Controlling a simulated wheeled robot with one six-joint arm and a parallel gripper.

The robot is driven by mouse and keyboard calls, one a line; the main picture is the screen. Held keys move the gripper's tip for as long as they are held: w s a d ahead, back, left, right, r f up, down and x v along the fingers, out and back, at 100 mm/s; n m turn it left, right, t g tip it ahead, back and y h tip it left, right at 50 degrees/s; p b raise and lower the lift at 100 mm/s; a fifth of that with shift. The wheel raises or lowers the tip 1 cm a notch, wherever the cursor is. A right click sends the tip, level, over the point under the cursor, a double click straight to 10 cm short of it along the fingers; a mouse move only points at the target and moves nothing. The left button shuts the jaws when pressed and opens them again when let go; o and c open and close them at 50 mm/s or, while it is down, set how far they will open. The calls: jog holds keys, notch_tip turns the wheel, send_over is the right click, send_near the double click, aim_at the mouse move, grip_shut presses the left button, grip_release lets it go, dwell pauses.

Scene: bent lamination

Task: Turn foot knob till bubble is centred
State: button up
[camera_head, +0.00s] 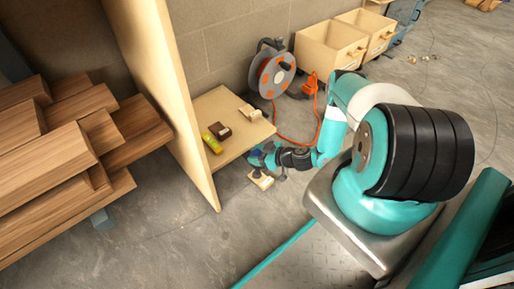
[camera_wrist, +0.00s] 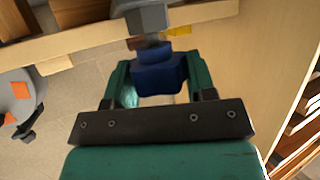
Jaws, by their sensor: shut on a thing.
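The foot knob (camera_wrist: 158,76) is dark blue and sits between the two green fingers of my gripper (camera_wrist: 157,84) in the wrist view. My gripper is shut on it, and a grey part shows just beyond the knob. In the head view my gripper (camera_head: 261,157) is low at the front right corner of a pale wooden board (camera_head: 232,108). A yellow-green level (camera_head: 211,143) lies on that board near the upright panel. Its bubble is too small to make out.
A dark brown block (camera_head: 220,130) and a pale block (camera_head: 249,112) are on the board. A small wooden pad (camera_head: 260,180) is on the floor below my gripper. A tall panel (camera_head: 160,90) stands left, a cable reel (camera_head: 272,74) behind. Floor in front is clear.

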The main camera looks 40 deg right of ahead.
jog(key=m+t+h+p, duration=0.1)
jog(key=m+h+p, duration=0.3)
jog(key=shift+s+a+h, duration=0.1)
jog(key=shift+h, duration=0.2)
jog(key=shift+f+m+h+p, duration=0.1)
jog(key=shift+m+h+p, duration=0.7)
jog(key=shift+h+p, duration=0.15)
jog(key=shift+f+h, duration=0.1)
jog(key=shift+h, duration=0.15)
jog(key=o, duration=0.9)
